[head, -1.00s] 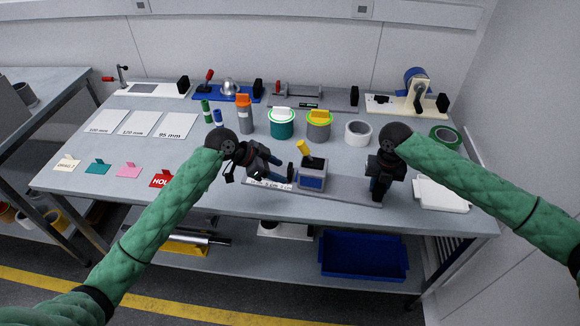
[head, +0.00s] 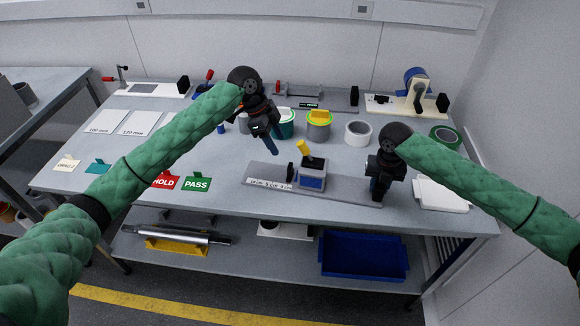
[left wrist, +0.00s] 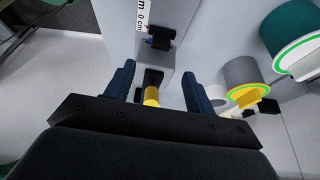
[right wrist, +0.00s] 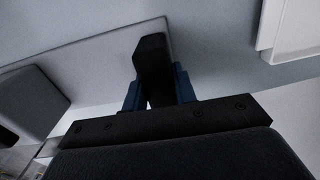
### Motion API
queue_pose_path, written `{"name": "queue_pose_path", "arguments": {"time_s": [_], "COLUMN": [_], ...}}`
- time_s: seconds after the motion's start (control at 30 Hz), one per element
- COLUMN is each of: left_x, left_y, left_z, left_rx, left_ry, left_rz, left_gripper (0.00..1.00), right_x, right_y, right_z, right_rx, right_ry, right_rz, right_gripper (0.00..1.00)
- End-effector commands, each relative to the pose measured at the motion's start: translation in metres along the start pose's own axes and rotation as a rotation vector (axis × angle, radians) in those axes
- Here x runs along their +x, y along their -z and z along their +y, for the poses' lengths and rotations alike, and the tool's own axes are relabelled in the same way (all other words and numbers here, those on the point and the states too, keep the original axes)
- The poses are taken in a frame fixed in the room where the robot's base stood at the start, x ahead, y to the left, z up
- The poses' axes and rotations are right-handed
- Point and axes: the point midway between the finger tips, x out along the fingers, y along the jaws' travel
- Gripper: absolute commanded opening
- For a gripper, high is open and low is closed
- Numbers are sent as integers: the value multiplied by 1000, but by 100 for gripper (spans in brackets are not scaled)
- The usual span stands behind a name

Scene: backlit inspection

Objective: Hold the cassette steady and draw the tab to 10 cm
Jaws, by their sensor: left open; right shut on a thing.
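The cassette (head: 312,176), a grey and blue box with a yellow lever (head: 304,148), stands on a long grey base plate (head: 345,194). A scale strip (head: 269,184) with cm marks lies left of it. The small black tab (head: 290,172) stands upright close to the cassette's left side; it also shows by the 0 cm mark in the left wrist view (left wrist: 160,40). My left gripper (head: 272,148) is open and empty, above and behind the scale. My right gripper (head: 378,192) is shut on a black post (right wrist: 152,55) at the plate's right end.
Behind stand a teal tub (head: 287,128), a grey tub (head: 319,130) and a white tape roll (head: 358,134). HOLD (head: 165,181) and PASS (head: 197,183) cards stand left of the plate. A white tray (head: 441,196) lies at right.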

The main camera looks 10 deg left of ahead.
Motion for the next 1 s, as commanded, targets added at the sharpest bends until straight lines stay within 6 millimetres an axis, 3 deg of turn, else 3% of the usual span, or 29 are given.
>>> {"name": "queue_pose_path", "arguments": {"time_s": [0.23, 0.7, 1.0], "left_x": [10, 87, 115], "left_y": [-1, -2, -2], "left_z": [-1, 0, 0], "left_rx": [8, 6, 7], "left_ry": [-9, -9, -7], "left_rz": [-13, -13, -13], "left_gripper": [55, 55, 55], "right_x": [4, 4, 4], "right_y": [2, 2, 2], "right_z": [0, 0, 0], "right_rx": [-1, -1, -1], "right_ry": [2, 2, 2], "right_rz": [4, 4, 4], "right_gripper": [0, 0, 0]}}
